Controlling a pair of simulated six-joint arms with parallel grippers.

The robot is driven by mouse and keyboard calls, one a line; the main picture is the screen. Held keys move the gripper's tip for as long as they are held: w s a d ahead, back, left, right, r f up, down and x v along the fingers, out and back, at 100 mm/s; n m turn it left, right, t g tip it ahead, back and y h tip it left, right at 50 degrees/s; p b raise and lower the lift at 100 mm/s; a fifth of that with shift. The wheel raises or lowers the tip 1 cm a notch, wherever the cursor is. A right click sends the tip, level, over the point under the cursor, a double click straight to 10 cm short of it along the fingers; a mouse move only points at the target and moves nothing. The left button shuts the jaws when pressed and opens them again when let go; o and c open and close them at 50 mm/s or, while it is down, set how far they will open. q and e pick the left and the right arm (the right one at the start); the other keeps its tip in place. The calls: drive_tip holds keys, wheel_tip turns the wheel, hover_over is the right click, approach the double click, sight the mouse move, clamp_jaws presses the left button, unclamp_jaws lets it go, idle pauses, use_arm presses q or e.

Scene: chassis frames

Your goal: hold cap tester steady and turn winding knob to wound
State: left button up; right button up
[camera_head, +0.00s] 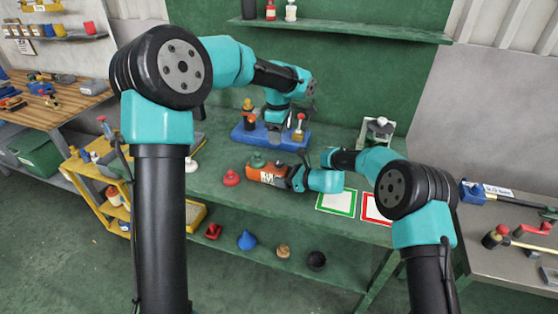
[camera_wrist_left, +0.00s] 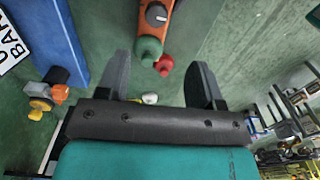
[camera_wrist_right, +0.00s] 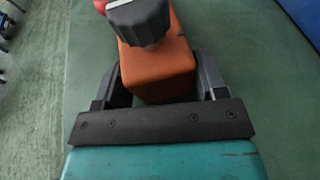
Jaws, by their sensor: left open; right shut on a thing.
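The cap tester looks to be the orange body (camera_head: 258,171) lying on the green bench, with a green cap-like part (camera_head: 257,159) at its left end. My right gripper (camera_head: 297,178) is shut on its right end; the right wrist view shows the orange block (camera_wrist_right: 157,70) between both fingers. A dark ribbed knob (camera_wrist_right: 140,22) stands on it, clear of the fingers. In the left wrist view a grey round knob (camera_wrist_left: 156,15) and the green part (camera_wrist_left: 148,48) show. My left gripper (camera_wrist_left: 160,78) is open and empty, above the bench near the blue tray. The knob's setting is unreadable.
A blue tray (camera_head: 240,139) holding small items stands behind the tester. A red cone-like piece (camera_head: 231,177) sits left of it. Green-bordered (camera_head: 337,202) and red-bordered (camera_head: 374,208) cards lie to the right. A white-framed device (camera_head: 376,131) stands behind them.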

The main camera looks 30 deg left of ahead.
sight(279, 161)
use_arm(q)
drive_tip(key=shift+w+r, duration=0.2)
drive_tip(key=shift+r, duration=0.05)
wheel_tip(279, 161, down, 12)
drive_tip(key=shift+f, duration=0.1)
idle(0.7)
drive_tip(key=shift+c, duration=0.3)
drive_tip(key=c, duration=0.9)
